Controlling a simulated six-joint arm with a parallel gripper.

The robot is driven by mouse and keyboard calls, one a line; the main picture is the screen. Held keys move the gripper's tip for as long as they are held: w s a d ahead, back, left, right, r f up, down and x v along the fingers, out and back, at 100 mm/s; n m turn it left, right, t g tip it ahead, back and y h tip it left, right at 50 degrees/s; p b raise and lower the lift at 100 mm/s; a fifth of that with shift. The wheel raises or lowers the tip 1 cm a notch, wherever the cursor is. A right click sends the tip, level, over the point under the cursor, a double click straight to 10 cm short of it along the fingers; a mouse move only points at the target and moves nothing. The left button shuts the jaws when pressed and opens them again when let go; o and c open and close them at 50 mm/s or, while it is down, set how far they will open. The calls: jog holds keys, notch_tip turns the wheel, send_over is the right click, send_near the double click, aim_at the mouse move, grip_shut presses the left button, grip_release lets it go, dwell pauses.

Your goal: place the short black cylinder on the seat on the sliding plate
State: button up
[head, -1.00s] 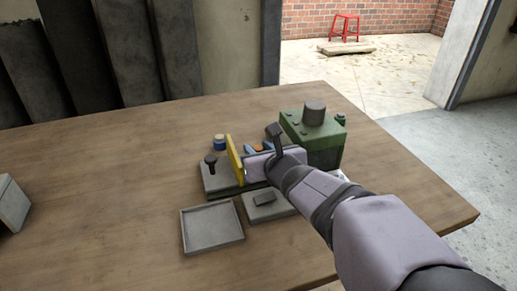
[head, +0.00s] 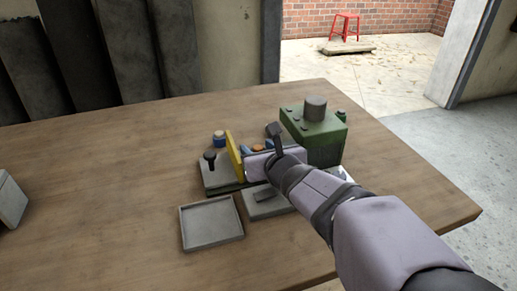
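My gripper (head: 258,165) is low over the grey fixture at the middle of the table, just right of an upright yellow plate (head: 234,155). Its fingertips are hard to make out, so I cannot tell whether it is open, shut or holding something. A grey plate (head: 222,177) with an upright black knob (head: 210,159) lies left of the yellow plate. I cannot make out for certain the short black cylinder or the seat. My gripper and arm cover part of the fixture.
A green box (head: 325,150) with a dark cylinder (head: 315,107) on top stands behind my arm. Small blue and orange pieces (head: 258,148) show behind my gripper. A blue-and-tan round piece (head: 219,138) stands behind the fixture. An empty grey tray (head: 240,222) lies in front. The table's left side is mostly clear.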

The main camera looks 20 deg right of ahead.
aim_at(256, 149)
jog(key=shift+o, duration=0.3)
notch_tip(256, 149, up, 10)
jog(key=p, duration=0.7)
jog(key=shift+p, duration=0.4)
jog(key=shift+r, duration=0.1)
jog(key=s+a+r+n+g+y+p, duration=0.1)
jog(key=s+a+n+g+y+p, duration=0.15)
jog(key=s+a+n+p, duration=0.45)
jog(key=s+a+n+g+y+p, duration=0.2)
jog(key=a+n+g+p, duration=0.2)
jog(key=n+p, duration=0.7)
jog(key=s+d+n+g+h+p, duration=0.2)
jog(key=s+d+n+g+p, duration=0.1)
jog(key=s+n, duration=0.4)
jog(key=s+d+n+g+h+p, duration=0.2)
jog(key=s+d+n+g+p, duration=0.2)
jog(key=s+n, duration=0.4)
jog(key=n+p, duration=0.1)
jog(key=n, duration=0.2)
jog(key=shift+d+r, duration=0.2)
jog(key=shift+r, duration=0.1)
